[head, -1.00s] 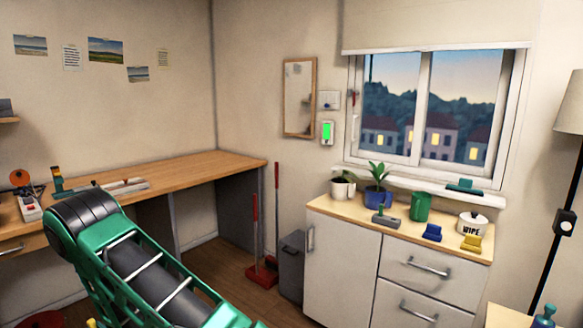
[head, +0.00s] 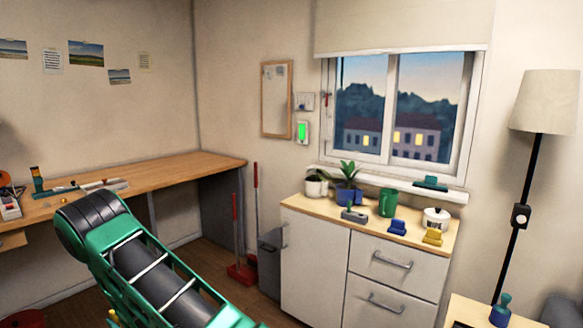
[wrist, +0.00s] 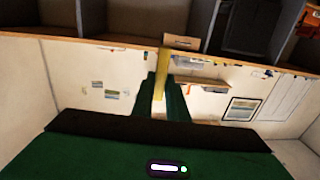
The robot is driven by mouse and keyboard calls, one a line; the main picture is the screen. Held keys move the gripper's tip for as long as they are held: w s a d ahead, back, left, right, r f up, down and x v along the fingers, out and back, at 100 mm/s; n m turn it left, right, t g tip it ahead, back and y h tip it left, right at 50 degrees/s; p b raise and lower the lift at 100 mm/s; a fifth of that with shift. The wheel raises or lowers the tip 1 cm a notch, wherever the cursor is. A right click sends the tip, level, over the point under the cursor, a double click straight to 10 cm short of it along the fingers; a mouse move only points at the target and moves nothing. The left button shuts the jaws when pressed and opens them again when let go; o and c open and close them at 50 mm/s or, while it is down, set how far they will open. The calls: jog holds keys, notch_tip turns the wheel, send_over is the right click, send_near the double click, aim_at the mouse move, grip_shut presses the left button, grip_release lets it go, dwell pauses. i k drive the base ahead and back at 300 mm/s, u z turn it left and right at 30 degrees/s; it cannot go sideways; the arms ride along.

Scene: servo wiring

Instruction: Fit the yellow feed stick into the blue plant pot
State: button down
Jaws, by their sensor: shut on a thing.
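In the wrist view my gripper (wrist: 163,98) has two dark green fingers shut on the yellow feed stick (wrist: 162,70), which juts out beyond the fingertips. The blue plant pot (head: 347,196) stands at the back of the light wooden cabinet top in the head view, with a leafy green plant in it. It is far from my arm, which fills the lower left of that view. My gripper is not clearly visible in the head view, and the pot does not show in the wrist view.
On the cabinet (head: 315,255) are a white potted plant (head: 316,187), a green mug (head: 388,203), a grey block (head: 354,215), a blue item (head: 396,228), a yellow item (head: 432,237) and a WIPE tub (head: 436,219). A floor lamp (head: 545,100) stands right; a workbench (head: 150,182) left.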

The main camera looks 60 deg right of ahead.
aim_at(347, 192)
jog(key=z, duration=1.45)
